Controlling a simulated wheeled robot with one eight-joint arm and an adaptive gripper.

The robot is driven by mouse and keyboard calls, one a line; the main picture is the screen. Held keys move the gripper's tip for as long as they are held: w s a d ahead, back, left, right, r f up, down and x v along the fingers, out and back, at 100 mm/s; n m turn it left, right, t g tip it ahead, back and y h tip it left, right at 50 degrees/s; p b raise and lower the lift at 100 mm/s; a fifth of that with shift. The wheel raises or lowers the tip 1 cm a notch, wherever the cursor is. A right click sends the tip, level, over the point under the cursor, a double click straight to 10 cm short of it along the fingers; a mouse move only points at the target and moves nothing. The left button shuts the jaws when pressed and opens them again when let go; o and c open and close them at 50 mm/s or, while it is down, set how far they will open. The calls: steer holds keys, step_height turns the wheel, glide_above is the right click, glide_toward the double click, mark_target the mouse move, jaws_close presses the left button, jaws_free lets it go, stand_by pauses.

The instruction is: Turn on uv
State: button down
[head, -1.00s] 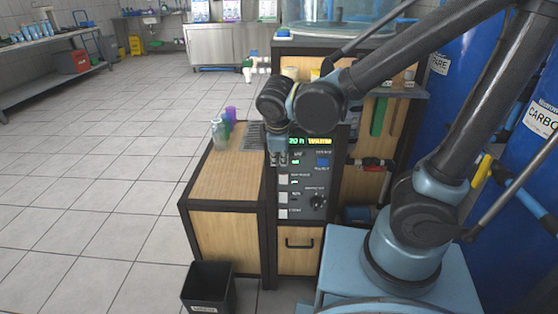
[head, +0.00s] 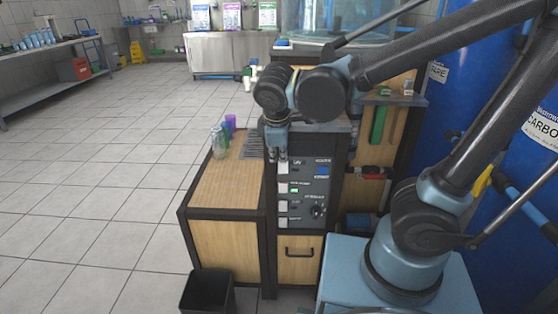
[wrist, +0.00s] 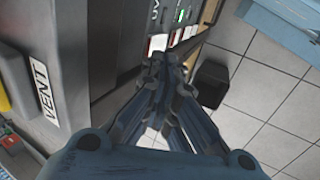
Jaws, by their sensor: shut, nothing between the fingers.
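The control panel (head: 306,205) on the rack front has a column of pale square switches. The top switch (head: 283,168) is beside the UV label (head: 297,163), and its small indicator looks dark. A green light (head: 294,190) is lit in the row below. My gripper (head: 278,156) is shut and empty, pointing down just above the top switch. In the wrist view, my fingertips (wrist: 165,60) are close to the white UV switch (wrist: 158,43); I cannot tell whether they touch. The UV label (wrist: 155,10) and the green light (wrist: 181,15) also show there.
A black bin (head: 207,291) is on the floor in front. Blue tanks (head: 500,75) stand at the right. The tiled floor at left is clear.

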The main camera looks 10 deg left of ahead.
mark_target(279, 169)
steer(key=shift+v, duration=1.45)
steer(key=shift+s+d+f, duration=0.1)
steer(key=shift+g, duration=0.4)
steer(key=s, duration=0.1)
steer(key=s+r, duration=0.1)
steer(key=s, duration=0.1)
steer(key=s+d, duration=0.1)
steer(key=shift+s+r, duration=0.25)
steer(key=shift+f, duration=0.1)
steer(key=shift+w+a+f, duration=0.25)
steer(key=shift+w+f, duration=0.95)
steer(key=shift+f, duration=0.45)
steer(key=shift+w+a+f, duration=0.3)
steer(key=shift+w+f, duration=0.9)
steer(key=shift+f, duration=0.4)
steer(key=shift+w+a+f, duration=0.25)
steer(key=shift+w+f, duration=0.9)
steer(key=shift+f, duration=0.5)
